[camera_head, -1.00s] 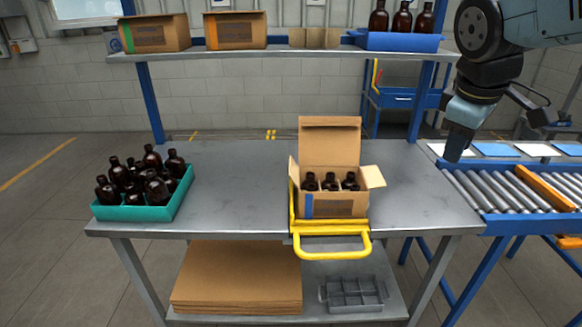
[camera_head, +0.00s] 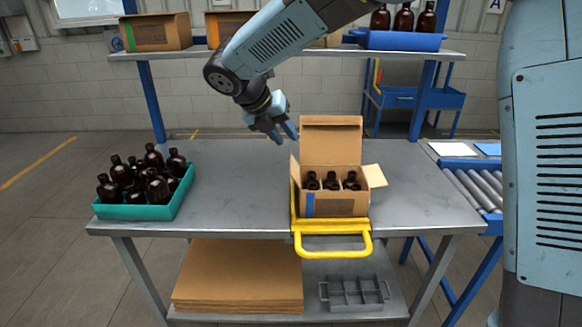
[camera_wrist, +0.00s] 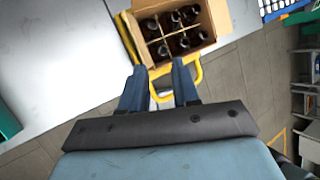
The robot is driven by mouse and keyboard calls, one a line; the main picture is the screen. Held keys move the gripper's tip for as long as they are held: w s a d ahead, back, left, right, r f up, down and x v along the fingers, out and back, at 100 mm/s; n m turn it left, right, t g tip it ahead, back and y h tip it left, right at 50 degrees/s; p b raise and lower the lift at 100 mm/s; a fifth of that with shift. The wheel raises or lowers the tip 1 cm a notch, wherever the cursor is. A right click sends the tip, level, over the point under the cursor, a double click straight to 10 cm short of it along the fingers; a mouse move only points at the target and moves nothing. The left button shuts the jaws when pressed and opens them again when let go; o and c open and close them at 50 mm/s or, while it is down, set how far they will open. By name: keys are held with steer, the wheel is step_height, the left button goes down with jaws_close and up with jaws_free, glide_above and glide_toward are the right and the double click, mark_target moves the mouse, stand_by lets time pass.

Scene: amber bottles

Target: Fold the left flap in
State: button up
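The open cardboard box (camera_head: 333,204) stands in a yellow holder (camera_head: 296,226) on the grey table. Its left flap (camera_head: 295,171) stands up, seen nearly edge-on. The right flap (camera_head: 374,176) slopes outward and the tall back flap (camera_head: 331,138) stands upright. Dark amber bottles (camera_head: 331,181) sit inside, and the wrist view shows several with a divider between them (camera_wrist: 172,30). My gripper (camera_head: 283,133) is in the air above the table's back edge, up and left of the box in the head view. Its two fingers are apart and empty in the wrist view (camera_wrist: 160,72).
A teal tray (camera_head: 135,211) of several bottles stands at the table's left. The table between tray and box is clear. A shelf (camera_head: 290,55) with boxes and a blue bin (camera_head: 400,41) runs behind. A roller conveyor (camera_head: 470,188) is at right.

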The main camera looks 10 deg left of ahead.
mark_target(292, 165)
steer(key=a+f+n, duration=0.2)
steer(key=a+n, duration=0.1)
steer(key=a, duration=0.1)
steer(key=x, duration=1.3)
steer(key=shift+d+f, duration=0.1)
steer(key=shift+c, duration=0.5)
jaws_close()
